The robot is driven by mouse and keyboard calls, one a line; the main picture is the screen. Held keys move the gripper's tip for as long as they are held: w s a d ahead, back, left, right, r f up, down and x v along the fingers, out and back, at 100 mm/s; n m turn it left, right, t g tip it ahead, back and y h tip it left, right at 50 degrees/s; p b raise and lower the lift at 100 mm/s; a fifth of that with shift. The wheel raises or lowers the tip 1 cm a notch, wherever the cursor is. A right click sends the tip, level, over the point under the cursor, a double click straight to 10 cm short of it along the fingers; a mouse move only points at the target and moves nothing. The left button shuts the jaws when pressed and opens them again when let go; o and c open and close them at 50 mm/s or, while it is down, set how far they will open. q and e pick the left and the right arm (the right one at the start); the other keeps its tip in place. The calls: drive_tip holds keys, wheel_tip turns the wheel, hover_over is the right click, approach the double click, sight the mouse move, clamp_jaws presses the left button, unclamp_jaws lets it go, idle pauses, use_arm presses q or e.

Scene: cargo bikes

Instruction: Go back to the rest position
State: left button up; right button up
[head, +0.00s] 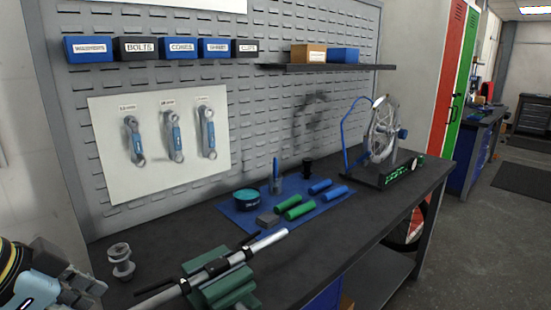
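Part of my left arm shows at the bottom left corner of the head view, with the grey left gripper (78,285) at its end. The gripper is over the left end of the dark workbench (330,235), just left of and below a grey metal hub-like part (121,261) that stands on the bench. I see no thing held in it, but its fingertips are partly cut off and I cannot tell how far apart they are. My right gripper is not in view.
A green vise (218,280) clamps a silver tube (262,245) at the bench front. Behind it, a blue mat (240,216) carries a teal tin (246,196), green grips (287,203) and blue grips (320,186). A wheel stand (385,172) is at the right. Open floor (490,220) lies beyond.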

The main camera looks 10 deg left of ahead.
use_arm(q)
drive_tip(key=s+d+f+n+g+y, duration=0.1)
drive_tip(key=s+f+n+y, duration=0.15)
drive_tip(key=s, duration=0.35)
drive_tip(key=s+f+n+g+y, duration=0.1)
drive_tip(key=s+f+n, duration=0.25)
drive_tip(key=s, duration=0.25)
wheel_tip(320, 180, down, 32)
drive_tip(key=s+a+g+b, duration=0.1)
drive_tip(key=a+b, duration=0.2)
drive_tip(key=b, duration=0.5)
drive_tip(key=s+f+b, duration=0.3)
drive_tip(key=s+f, duration=0.6)
drive_tip(key=f, duration=0.3)
drive_tip(key=s+f+g+b, duration=0.1)
drive_tip(key=s+f+b, duration=0.3)
drive_tip(key=s+f, duration=0.6)
wheel_tip(320, 180, down, 3)
drive_tip(key=shift+a+r+g, duration=0.15)
drive_tip(key=shift+a+g, duration=0.15)
drive_tip(key=shift+a, duration=0.05)
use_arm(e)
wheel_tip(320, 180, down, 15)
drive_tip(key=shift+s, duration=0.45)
use_arm(q)
drive_tip(key=shift+s, duration=0.1)
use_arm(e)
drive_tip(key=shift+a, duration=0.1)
use_arm(q)
drive_tip(key=shift+c, duration=0.3)
